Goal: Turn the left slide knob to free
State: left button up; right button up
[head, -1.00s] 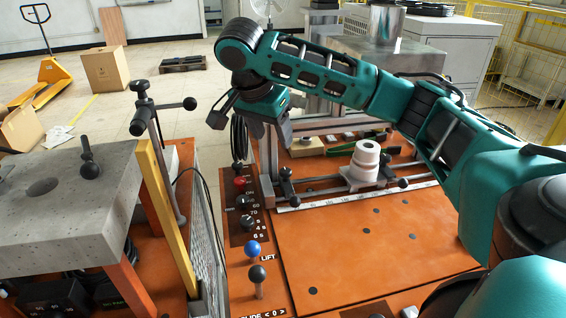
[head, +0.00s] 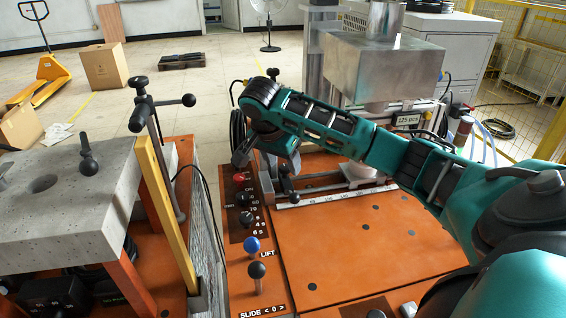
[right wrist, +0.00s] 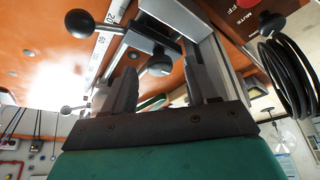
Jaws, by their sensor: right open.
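The left slide knob (head: 292,197) is a black ball-ended lever on a clamp at the left end of the white ruler rail (head: 330,190). My right gripper (head: 291,168) is just above and behind it in the head view, partly hidden by its own wrist. Another black ball (right wrist: 79,22) is on the same clamp's arm. My left gripper is out of view.
A control strip with a red button (head: 240,178), dials, a blue lift lever (head: 252,245) and a black slide lever (head: 257,270) lies left of the orange plate (head: 370,245). A grey metal block (head: 385,65) stands behind. Coiled black cable (right wrist: 285,80) hangs near my right gripper.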

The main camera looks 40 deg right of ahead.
jog(key=shift+d+f, duration=0.15)
jog(key=shift+f, duration=0.25)
jog(key=shift+c, duration=0.2)
jog(key=c, duration=1)
jog(key=shift+n, duration=0.3)
jog(key=n+t+y, duration=0.1)
jog(key=n, duration=0.2)
jog(key=shift+s+d+n, duration=0.1)
jog(key=shift+s+n, duration=0.05)
jog(key=shift+n, duration=0.25)
jog(key=n+t+y, duration=0.1)
jog(key=n, duration=0.2)
jog(key=shift+s+d, duration=0.1)
jog(key=n, duration=0.2)
jog(key=n+y, duration=0.1)
jog(key=n, duration=0.1)
jog(key=n+t+y, duration=0.1)
jog(key=n, duration=0.2)
jog(key=shift+d, duration=0.25)
jog(key=shift+n+y, duration=0.3)
